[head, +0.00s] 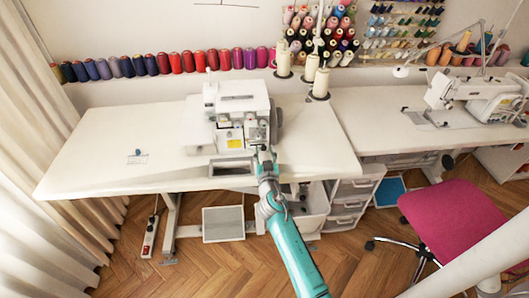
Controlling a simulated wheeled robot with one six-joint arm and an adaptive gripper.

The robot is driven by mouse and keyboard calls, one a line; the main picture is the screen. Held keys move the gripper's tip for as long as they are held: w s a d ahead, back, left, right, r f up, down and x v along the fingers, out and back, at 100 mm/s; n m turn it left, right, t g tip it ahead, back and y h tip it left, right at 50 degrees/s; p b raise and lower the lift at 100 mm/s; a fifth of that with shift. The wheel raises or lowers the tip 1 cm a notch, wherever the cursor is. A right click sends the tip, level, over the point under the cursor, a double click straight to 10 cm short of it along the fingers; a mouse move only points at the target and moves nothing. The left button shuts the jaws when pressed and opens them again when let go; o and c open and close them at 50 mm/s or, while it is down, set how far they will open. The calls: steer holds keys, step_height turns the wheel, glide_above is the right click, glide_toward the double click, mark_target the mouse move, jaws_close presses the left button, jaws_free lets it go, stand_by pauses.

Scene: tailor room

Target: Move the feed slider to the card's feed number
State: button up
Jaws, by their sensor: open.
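A white overlock machine (232,118) stands on the white table (95,155), with a yellow label on its front. I cannot make out the feed slider or its scale at this size. A small card (138,159) lies on the left part of the table, with a small dark blue item on or beside it; its print is too small to read. My gripper (263,152) is at the table's front edge, by the lower right front of the machine. It is open and looks empty; its fingers are small and partly merge with the machine behind, so I cannot tell whether they touch it.
Cream thread cones (309,70) stand behind and right of the machine. A row of colored spools (170,63) lines the back ledge. Another sewing machine (480,95) is on the right table. A pink chair (450,220) stands at right. The table's left half is mostly clear.

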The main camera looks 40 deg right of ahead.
steer(key=v, duration=1.1)
steer(key=shift+s+a, duration=0.25)
steer(key=shift+s, duration=0.05)
steer(key=s+a+f+n+y, duration=0.35)
steer(key=s+a, duration=0.35)
steer(key=s, duration=0.4)
steer(key=s+a+f+n+y, duration=0.2)
steer(key=s+a+f+y, duration=0.15)
steer(key=s+a, duration=0.55)
steer(key=s+a+r+y, duration=0.1)
steer(key=s+r, duration=0.5)
steer(key=s, duration=0.3)
steer(key=s+a+r+n+y, duration=0.1)
steer(key=s+a+r+y, duration=0.1)
steer(key=s+r, duration=0.4)
steer(key=s, duration=0.4)
steer(key=shift+s, duration=0.25)
steer(key=shift+o, duration=0.4)
steer(key=shift+w+f, duration=0.1)
stand_by(0.8)
